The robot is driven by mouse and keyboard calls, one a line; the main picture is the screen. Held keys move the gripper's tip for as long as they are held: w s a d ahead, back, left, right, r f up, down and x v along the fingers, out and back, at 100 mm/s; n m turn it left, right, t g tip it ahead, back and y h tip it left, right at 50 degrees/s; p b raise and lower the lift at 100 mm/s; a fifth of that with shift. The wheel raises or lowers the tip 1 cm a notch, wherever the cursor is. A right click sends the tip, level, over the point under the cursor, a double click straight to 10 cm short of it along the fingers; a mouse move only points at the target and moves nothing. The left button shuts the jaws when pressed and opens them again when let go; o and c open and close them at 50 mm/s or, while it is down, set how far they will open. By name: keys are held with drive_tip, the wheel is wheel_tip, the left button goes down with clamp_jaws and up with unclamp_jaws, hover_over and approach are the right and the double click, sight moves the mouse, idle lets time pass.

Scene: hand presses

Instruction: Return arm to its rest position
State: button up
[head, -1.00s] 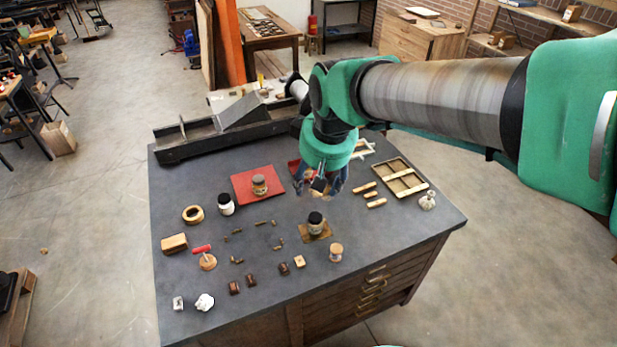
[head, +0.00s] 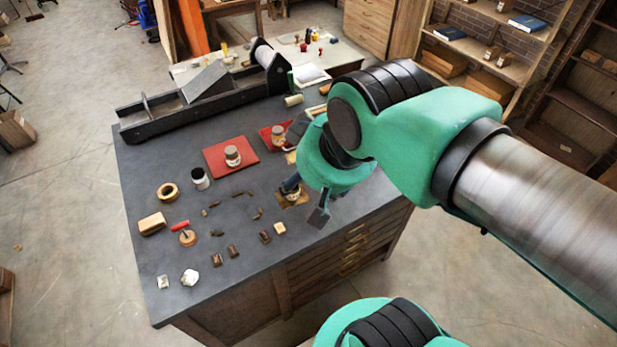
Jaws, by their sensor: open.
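My arm reaches in from the right in the head view, with its green elbow and wrist bent over the right side of the dark worktable (head: 140,215). My gripper (head: 305,202) hangs below the wrist near the table's right front edge. Its fingers are apart and I see nothing held between them. One finger overlaps a jar on a tan mat (head: 296,203) in the picture; I cannot tell whether they touch. The arm hides the right part of the tabletop.
A jar (head: 232,155) stands on a red mat (head: 216,166); another jar (head: 279,133) is on a second red mat. A press bed (head: 150,128) runs along the back. Floor beyond the front is clear.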

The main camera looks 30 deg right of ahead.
wheel_tip(320, 180, down, 14)
drive_tip(key=b, duration=1.4)
